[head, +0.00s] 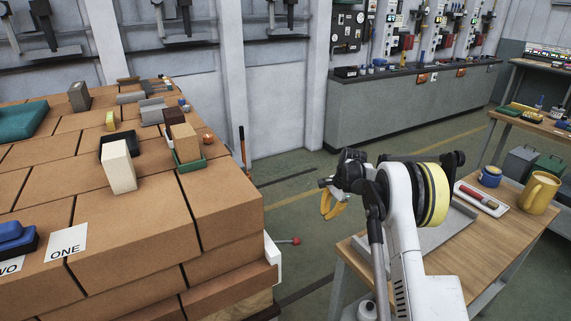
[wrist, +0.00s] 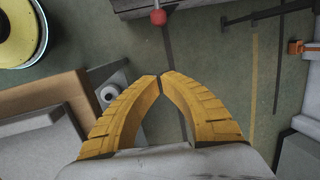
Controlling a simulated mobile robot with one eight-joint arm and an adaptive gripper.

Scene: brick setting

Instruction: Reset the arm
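My gripper (head: 333,208) has yellow fingers and hangs in the head view between the brick stack and the wooden table, with my white arm folded behind it. In the wrist view my gripper (wrist: 161,76) points down over the floor. Its two fingertips meet with almost no gap, and nothing is between them. My arm hides part of the wooden table behind it.
A brick stack (head: 140,215) at left carries blocks, a teal item and cards reading "ONE" and partly "WO". The wooden table (head: 505,235) at right holds a yellow mug (head: 539,193), a blue jar (head: 490,177) and a white tray (head: 470,190). Green floor lies between.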

